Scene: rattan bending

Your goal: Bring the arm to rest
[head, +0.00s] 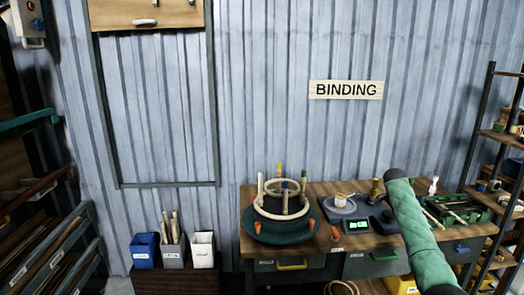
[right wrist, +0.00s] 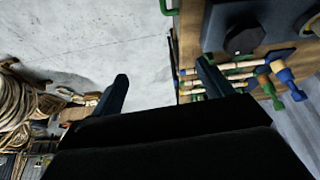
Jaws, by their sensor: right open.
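My right arm (head: 419,235) in its green sleeve rises from the bottom right of the head view, in front of the workbench (head: 333,192). Its gripper does not show clearly there. In the right wrist view my right gripper (right wrist: 165,84) has its two dark fingers spread wide apart, with nothing between them. Grey floor (right wrist: 110,40) shows beyond the fingers. The right finger overlaps a wooden surface with pale rods and blue and green ends (right wrist: 240,68). My left gripper is not in view.
A round jig with a pale rattan ring (head: 283,208) stands on the bench, beside a scale (head: 357,227). Bins (head: 173,252) stand left of the bench. Shelves (head: 500,150) stand at the right. Coiled rattan (right wrist: 28,115) lies at the left of the wrist view.

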